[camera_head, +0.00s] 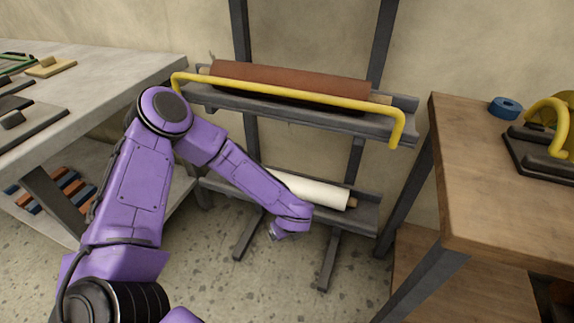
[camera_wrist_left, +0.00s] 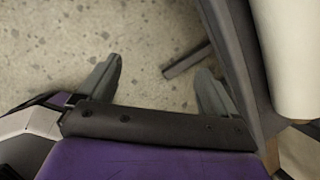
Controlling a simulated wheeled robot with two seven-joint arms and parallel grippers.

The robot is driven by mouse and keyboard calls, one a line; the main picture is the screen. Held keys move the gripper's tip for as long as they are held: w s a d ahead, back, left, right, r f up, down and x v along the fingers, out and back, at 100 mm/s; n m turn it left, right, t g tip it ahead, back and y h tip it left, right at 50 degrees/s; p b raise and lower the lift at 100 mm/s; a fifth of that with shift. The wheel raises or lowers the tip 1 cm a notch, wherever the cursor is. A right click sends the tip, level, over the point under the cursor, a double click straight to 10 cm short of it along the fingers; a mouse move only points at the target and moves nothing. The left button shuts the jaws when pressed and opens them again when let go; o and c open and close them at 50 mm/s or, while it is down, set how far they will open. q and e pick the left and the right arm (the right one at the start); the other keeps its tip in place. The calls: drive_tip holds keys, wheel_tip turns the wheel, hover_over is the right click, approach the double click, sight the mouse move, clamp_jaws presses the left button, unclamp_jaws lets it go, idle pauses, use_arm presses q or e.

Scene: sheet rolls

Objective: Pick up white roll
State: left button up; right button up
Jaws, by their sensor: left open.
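The white roll (camera_head: 315,190) lies on the lower shelf (camera_head: 365,212) of the dark metal rack. My left forearm and wrist hide its left part. My left gripper (camera_head: 277,233) is low in front of that shelf, mostly hidden behind its wrist. The white roll (camera_wrist_left: 290,50) fills the upper right corner there, beside the grey shelf edge (camera_wrist_left: 232,50) and outside the fingers. My right gripper is not in view.
A brown roll (camera_head: 290,80) rests on the upper shelf, behind a yellow bar (camera_head: 285,92). A wooden table (camera_head: 510,190) stands to the right, with blue tape (camera_head: 505,107). A pale workbench (camera_head: 110,75) stands to the left. Speckled floor (camera_head: 215,270) is open before the rack.

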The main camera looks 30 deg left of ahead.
sight(287, 180)
use_arm(q)
drive_tip(key=w+a+r+n+h+p, duration=0.1)
drive_tip(key=w+r+n+p, duration=0.1)
drive_tip(key=w+r+n, duration=0.4)
drive_tip(key=shift+n, duration=0.9)
drive_tip(key=w+a, duration=0.6)
drive_tip(key=a, duration=0.1)
drive_tip(key=shift+w+a+r, duration=0.1)
drive_tip(key=shift+w+r, duration=0.2)
drive_tip(key=shift+r, duration=0.1)
drive_tip(key=b+x, duration=0.1)
drive_tip(key=x, duration=0.4)
drive_tip(key=shift+a, duration=0.1)
drive_tip(key=c, duration=1.2)
drive_tip(key=shift+w, duration=0.1)
drive_tip(key=c, duration=0.3)
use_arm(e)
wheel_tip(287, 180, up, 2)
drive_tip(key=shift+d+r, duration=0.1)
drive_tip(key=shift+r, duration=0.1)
use_arm(q)
drive_tip(key=shift+r, duration=0.1)
